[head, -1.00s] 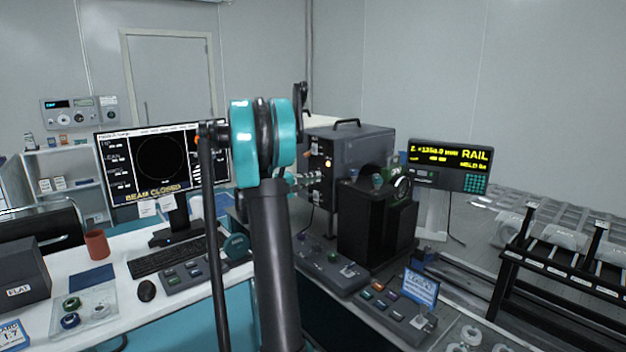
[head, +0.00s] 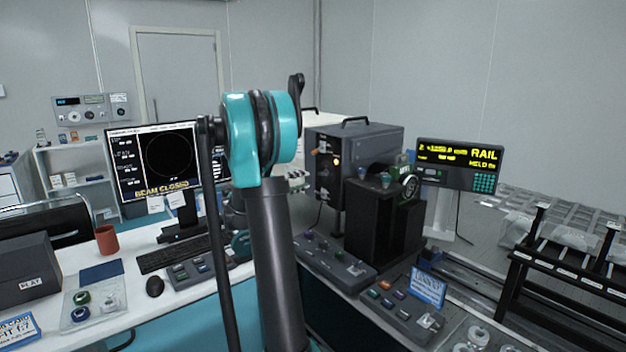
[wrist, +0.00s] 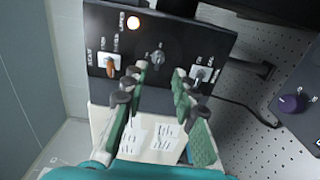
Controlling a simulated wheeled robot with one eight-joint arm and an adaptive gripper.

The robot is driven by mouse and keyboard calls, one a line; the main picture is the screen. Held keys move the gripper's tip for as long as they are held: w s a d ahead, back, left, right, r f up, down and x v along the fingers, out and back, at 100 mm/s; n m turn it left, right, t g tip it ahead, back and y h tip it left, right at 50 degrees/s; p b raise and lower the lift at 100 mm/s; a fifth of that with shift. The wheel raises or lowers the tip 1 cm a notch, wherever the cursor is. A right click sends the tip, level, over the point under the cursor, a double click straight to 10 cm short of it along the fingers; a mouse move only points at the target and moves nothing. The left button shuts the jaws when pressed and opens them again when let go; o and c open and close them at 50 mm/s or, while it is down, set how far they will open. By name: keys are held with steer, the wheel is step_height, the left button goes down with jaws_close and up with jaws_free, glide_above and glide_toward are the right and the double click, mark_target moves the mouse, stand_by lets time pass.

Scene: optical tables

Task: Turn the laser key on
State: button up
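The dark laser box (head: 375,140) stands right of my arm in the head view, its control panel facing left. Contact cannot be told. In the head view my arm mostly hides the gripper.
A monitor (head: 155,165) reading "BEAM CLOSED" stands left of my arm. A black mount (head: 384,220) stands before the laser box, with control boxes (head: 335,258) along the table. A rail display (head: 455,165) and black rack (head: 565,265) are at right.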

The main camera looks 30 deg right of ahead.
steer(key=shift+s+a, duration=0.15)
steer(key=shift+a, duration=1.5)
steer(key=s+a+f+t+y, duration=0.2)
steer(key=s+a+f+y, duration=0.8)
steer(key=s+a+f, duration=0.5)
steer(key=s+a+f+y, duration=0.4)
steer(key=s+a+f, duration=0.1)
steer(key=a, duration=0.3)
steer(key=s+a+f+t+y, duration=0.1)
steer(key=s+a+f+y, duration=0.3)
steer(key=s+a+f, duration=0.2)
steer(key=shift+a+m, duration=0.4)
steer(key=shift+a, duration=0.85)
steer(key=shift+c, duration=0.3)
